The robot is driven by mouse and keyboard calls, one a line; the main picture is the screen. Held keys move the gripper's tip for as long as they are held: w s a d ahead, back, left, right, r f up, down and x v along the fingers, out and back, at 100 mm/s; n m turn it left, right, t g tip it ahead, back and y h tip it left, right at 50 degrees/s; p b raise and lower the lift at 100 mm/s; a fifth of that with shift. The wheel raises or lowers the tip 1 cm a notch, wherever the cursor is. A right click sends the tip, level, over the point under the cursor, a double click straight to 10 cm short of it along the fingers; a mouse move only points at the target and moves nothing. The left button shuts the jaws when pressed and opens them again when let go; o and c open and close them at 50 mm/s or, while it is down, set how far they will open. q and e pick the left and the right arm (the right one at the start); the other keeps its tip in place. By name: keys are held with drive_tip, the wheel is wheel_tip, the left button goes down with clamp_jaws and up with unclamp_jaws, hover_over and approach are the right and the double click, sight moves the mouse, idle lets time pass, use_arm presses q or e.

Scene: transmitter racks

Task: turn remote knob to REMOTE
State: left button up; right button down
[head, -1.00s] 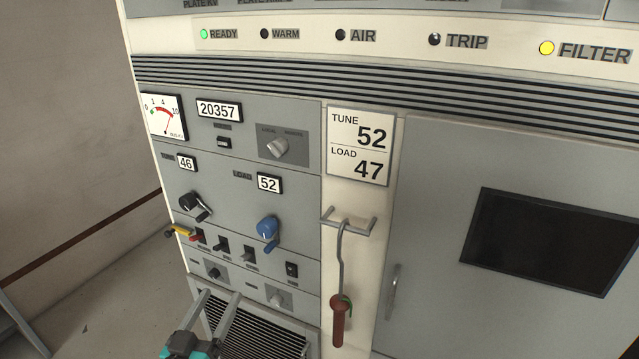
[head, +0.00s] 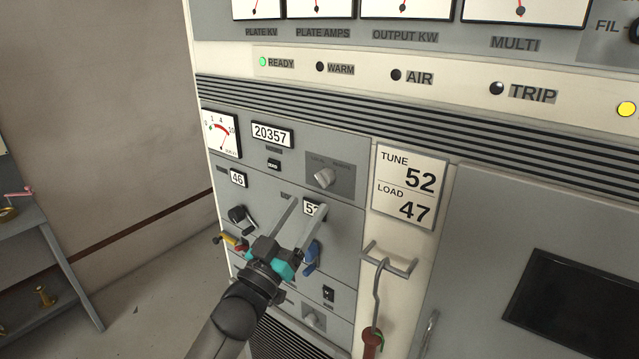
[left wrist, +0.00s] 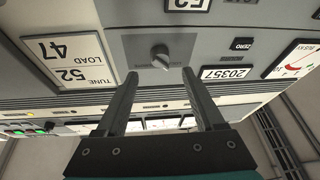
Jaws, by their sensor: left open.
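The remote knob (head: 324,178) is a pale pointer knob on a dark grey plate with LOCAL and REMOTE lettering, in the upper part of the grey panel. Its exact setting is hard to tell. In the left wrist view, which is upside down, the knob (left wrist: 160,57) shows ahead, between and beyond the fingertips. My left gripper (head: 303,204) is open and empty in front of the panel, just below the knob and apart from it. It hides part of the LOAD counter and the knobs below. My right gripper is not in view.
The black tune knob (head: 240,216) and the blue load knob (head: 311,257) stick out near my left gripper. A hook with a red handle (head: 372,343) hangs from a bracket at right. A shelf (head: 40,265) stands at far left.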

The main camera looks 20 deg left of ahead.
sight(321, 185)
use_arm(q)
drive_tip(key=p+x, duration=0.1)
drive_tip(key=x, duration=0.5)
drive_tip(key=shift+w+d+r, duration=0.1)
drive_tip(key=shift+w, duration=0.2)
clamp_jaws()
idle(0.4)
